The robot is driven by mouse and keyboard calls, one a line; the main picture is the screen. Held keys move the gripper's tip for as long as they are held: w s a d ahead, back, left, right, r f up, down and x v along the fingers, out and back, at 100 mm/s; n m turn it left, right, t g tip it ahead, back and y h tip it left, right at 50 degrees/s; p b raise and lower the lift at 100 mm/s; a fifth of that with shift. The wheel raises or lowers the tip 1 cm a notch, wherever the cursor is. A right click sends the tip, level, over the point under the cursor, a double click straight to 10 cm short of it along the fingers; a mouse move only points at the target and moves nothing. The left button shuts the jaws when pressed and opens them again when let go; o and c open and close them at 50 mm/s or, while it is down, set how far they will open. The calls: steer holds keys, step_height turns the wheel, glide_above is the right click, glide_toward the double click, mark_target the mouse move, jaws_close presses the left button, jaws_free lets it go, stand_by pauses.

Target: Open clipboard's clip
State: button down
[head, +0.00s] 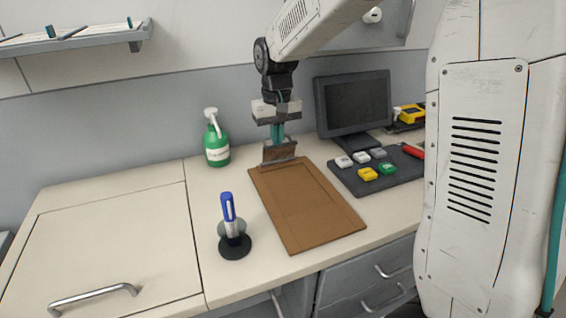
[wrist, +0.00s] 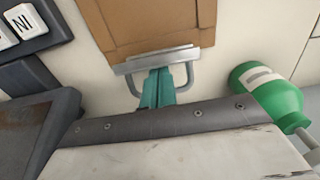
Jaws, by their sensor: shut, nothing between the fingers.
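The brown clipboard (head: 305,205) lies flat on the counter, and its end also shows at the top of the wrist view (wrist: 150,22). Its metal clip (head: 279,158) is at the far end, and in the wrist view the clip (wrist: 157,60) shows as a silver bar with a looped handle. My gripper (head: 278,140) points down at the clip, its teal fingers shut with nothing between them. In the wrist view the fingertips (wrist: 157,75) are at the loop, overlapping it. I cannot tell whether they touch it.
A green spray bottle (head: 217,142) stands left of the clip. A monitor (head: 353,103) and a dark tray (head: 375,172) with several coloured blocks are to the right. A blue marker in a black stand (head: 235,245) is at the front left. The left counter is clear.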

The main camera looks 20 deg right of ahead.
steer(key=shift+w, duration=0.2)
steer(key=shift+w+f, duration=0.15)
steer(key=shift+w, duration=0.3)
steer(key=shift+r, duration=3.55)
